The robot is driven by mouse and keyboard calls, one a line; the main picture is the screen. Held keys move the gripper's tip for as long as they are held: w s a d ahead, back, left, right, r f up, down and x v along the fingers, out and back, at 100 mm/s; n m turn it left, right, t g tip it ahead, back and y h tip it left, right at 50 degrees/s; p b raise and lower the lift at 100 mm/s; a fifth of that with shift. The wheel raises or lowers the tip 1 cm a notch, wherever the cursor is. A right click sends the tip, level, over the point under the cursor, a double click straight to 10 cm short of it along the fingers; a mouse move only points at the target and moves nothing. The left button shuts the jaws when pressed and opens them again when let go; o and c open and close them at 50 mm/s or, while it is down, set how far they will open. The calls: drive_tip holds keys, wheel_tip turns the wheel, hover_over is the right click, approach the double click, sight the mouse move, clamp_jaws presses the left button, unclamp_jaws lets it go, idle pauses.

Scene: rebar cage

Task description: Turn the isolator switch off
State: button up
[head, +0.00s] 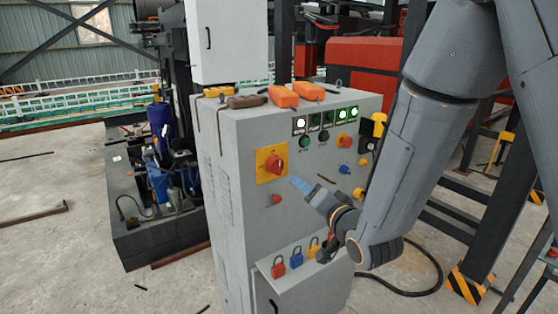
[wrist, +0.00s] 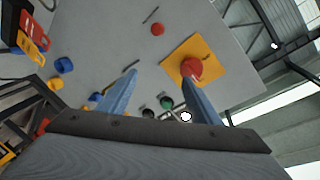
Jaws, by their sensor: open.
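The isolator switch (head: 274,165) is a red rotary knob on a yellow square plate (head: 262,177), on the front of the grey cabinet. In the wrist view the red knob (wrist: 191,68) shows on its yellow plate (wrist: 217,58), right of the middle. My gripper (head: 303,188) is in front of the cabinet panel, a little right of and below the switch. In the wrist view my gripper (wrist: 160,80) has its two blue fingers spread with nothing between them. The right finger overlaps the lower edge of the plate. Whether it touches the plate cannot be told.
The grey cabinet (head: 234,215) carries indicator lights (head: 342,114), an orange-red button (head: 345,141) and a small red button (head: 276,199). A lower ledge holds a red padlock (head: 278,267) and a blue padlock (head: 296,257). Orange pendants (head: 284,97) lie on top. Free floor is at left.

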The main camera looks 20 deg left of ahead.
sight(279, 168)
drive_tip(key=w+a+r+p, duration=0.1)
drive_tip(key=a, duration=0.2)
drive_tip(key=w+a+r+y+p, duration=0.1)
drive_tip(key=a, duration=0.1)
drive_tip(key=w+a+r+y+p, duration=0.1)
drive_tip(key=w+a, duration=0.1)
drive_tip(key=a, duration=0.1)
drive_tip(key=shift+a+r+t, duration=0.2)
drive_tip(key=shift+a+t, duration=0.1)
drive_tip(key=shift+t, duration=0.1)
drive_tip(key=c, duration=1)
